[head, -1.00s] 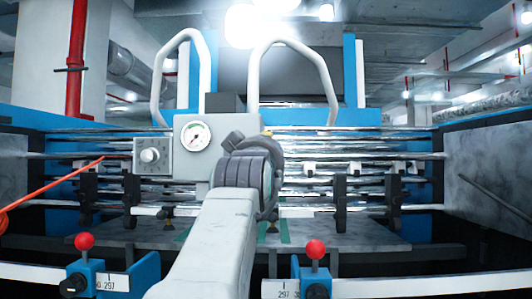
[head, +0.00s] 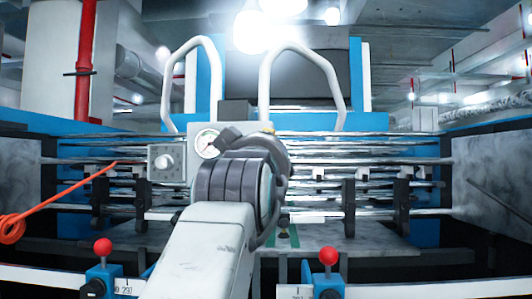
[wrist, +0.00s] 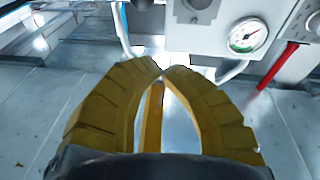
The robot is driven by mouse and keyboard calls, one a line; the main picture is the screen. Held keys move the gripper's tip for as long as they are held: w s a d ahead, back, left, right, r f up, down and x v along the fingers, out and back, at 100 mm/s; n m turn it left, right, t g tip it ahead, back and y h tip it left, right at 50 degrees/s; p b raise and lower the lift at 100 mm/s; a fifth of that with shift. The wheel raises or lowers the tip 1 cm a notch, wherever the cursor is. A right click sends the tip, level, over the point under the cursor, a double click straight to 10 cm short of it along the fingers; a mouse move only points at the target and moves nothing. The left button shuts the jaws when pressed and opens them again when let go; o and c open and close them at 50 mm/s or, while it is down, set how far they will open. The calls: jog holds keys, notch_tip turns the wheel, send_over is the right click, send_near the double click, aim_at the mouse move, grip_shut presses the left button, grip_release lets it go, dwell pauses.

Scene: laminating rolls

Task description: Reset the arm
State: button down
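My arm (head: 214,250) reaches forward from the bottom of the head view toward the laminating machine, with its dark ribbed joint (head: 232,188) in front of the rollers. A round white gauge (wrist: 248,35) on the machine shows beyond the fingers at the upper right.
Shiny rollers (head: 360,146) run across the machine, between grey side walls (head: 488,175). Two curved white tubes (head: 302,50) rise at the back. Red-topped knobs (head: 328,257) stand along the front rail. An orange cable (head: 14,229) hangs at left.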

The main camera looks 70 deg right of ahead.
jog(key=shift+v, duration=1.25)
jog(key=shift+f, duration=0.1)
jog(key=w+a+f+n+t+y+p, duration=0.25)
jog(key=w+a+f+y+p, duration=0.3)
jog(key=w+f, duration=0.3)
jog(key=w+a+f+n+t+y+p, duration=0.2)
jog(key=w+a+f+n+y+p, duration=0.15)
jog(key=w+f+y, duration=0.45)
jog(key=a+f+n+g+y+p, duration=0.1)
jog(key=a+f+n+y+p, duration=0.15)
jog(key=a+f, duration=0.4)
jog(key=a+f+n+g+y+p, duration=0.15)
jog(key=a+f+p, duration=0.25)
jog(key=a, duration=0.5)
jog(key=s+a+f+n+g+y+p, duration=0.1)
jog(key=s+a+f+g+y+p, duration=0.1)
jog(key=s+a+f, duration=0.3)
jog(key=s+a+g+p, duration=0.1)
jog(key=a, duration=0.1)
jog(key=shift+s+a+f+n, duration=0.35)
jog(key=shift+a+f+n, duration=0.05)
